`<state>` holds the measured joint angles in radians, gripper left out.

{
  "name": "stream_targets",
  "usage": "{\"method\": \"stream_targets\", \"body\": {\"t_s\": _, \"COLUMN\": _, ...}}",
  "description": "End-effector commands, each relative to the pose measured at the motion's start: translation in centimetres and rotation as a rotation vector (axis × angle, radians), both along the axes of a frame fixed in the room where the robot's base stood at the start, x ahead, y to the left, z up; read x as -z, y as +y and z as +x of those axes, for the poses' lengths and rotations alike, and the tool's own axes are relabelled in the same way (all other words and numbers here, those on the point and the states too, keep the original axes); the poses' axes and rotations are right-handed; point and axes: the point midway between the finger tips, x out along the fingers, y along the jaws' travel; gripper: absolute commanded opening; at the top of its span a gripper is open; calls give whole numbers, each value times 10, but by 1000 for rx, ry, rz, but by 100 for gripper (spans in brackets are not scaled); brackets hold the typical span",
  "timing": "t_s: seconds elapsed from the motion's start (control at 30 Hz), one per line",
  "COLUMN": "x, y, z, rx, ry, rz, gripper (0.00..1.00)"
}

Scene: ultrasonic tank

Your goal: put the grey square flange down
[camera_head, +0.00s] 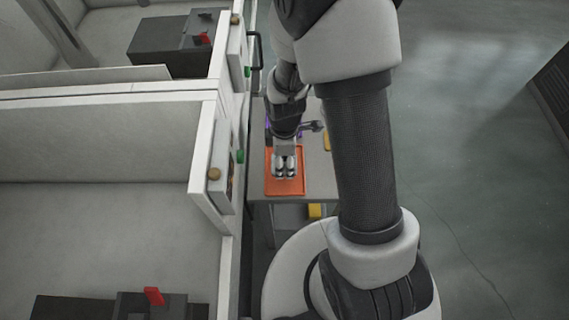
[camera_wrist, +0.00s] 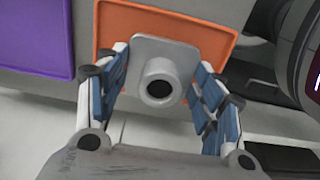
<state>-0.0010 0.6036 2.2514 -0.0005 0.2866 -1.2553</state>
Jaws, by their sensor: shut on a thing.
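My gripper (camera_wrist: 160,85) is shut on the grey square flange (camera_wrist: 151,50), with blue finger pads on both sides of it in the wrist view. The flange is a flat grey square plate with a round hollow hub facing the wrist camera. Behind it is an orange tray (camera_wrist: 228,36) on a grey table. In the head view my gripper (camera_head: 285,168) is over the orange tray (camera_head: 285,187), and the grey flange (camera_head: 285,151) shows only in part there. I cannot tell whether the flange touches the tray.
A purple tray (camera_wrist: 38,38) lies left of the orange one in the wrist view. The grey table (camera_head: 320,178) stands against white tank walls (camera_head: 212,170) on the left in the head view. A yellow object (camera_head: 327,142) is at the table's right edge. Open floor lies to the right.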

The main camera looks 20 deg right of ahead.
Motion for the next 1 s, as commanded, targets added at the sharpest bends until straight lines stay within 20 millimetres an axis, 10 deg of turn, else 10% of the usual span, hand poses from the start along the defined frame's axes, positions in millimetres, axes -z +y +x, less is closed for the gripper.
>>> {"method": "stream_targets", "body": {"t_s": 0.53, "x": 31, "y": 0, "z": 0, "rx": 0, "ry": -1, "rz": 0, "gripper": 31}}
{"method": "stream_targets", "body": {"t_s": 0.57, "x": 31, "y": 0, "z": 0, "rx": 0, "ry": 0, "rz": 0, "gripper": 63}}
{"method": "stream_targets", "body": {"t_s": 1.0, "x": 30, "y": 0, "z": 0, "rx": 0, "ry": 0, "rz": 0, "gripper": 82}}
